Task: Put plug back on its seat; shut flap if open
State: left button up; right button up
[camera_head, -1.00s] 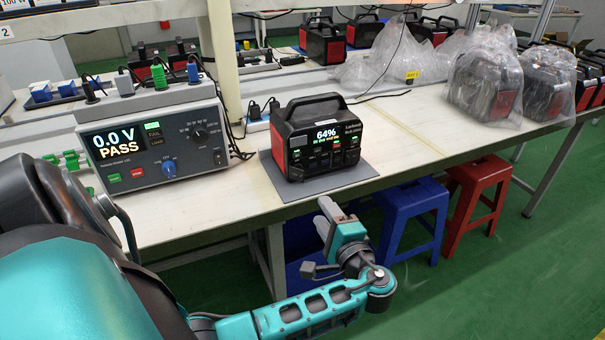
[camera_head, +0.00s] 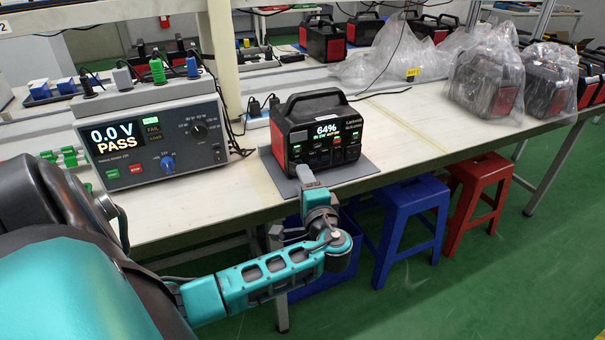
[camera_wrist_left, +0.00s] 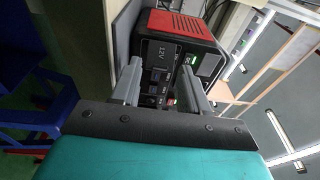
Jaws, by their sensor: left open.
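The power station (camera_head: 318,135), a black and red box with a handle and a lit 64% display, stands upright on a grey mat (camera_head: 355,170). My left gripper (camera_head: 307,175) is at the lower left of its front. In the left wrist view my left gripper (camera_wrist_left: 160,82) is open, its two fingers apart before the front panel, with nothing seen held. A dark 12V panel (camera_wrist_left: 164,52) shows beyond the fingers; I cannot tell if it is a flap. Black, grey, green (camera_head: 157,70) and blue (camera_head: 191,67) plugs stand on the tester's top. I cannot tell which is the task's plug.
The tester (camera_head: 155,140), reading 0.0 V PASS, stands left of the station. A blue stool (camera_head: 410,195) and a red stool (camera_head: 483,175) stand by the bench. Bagged units (camera_head: 485,85) sit at right. The bench right of the mat is mostly clear.

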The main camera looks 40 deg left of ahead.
pick_arm(q)
jog(key=shift+x, duration=0.85)
jog(key=shift+c, duration=0.3)
jog(key=c, duration=0.6)
jog(key=shift+d+f+g, duration=0.1)
jog(key=shift+g, duration=0.2)
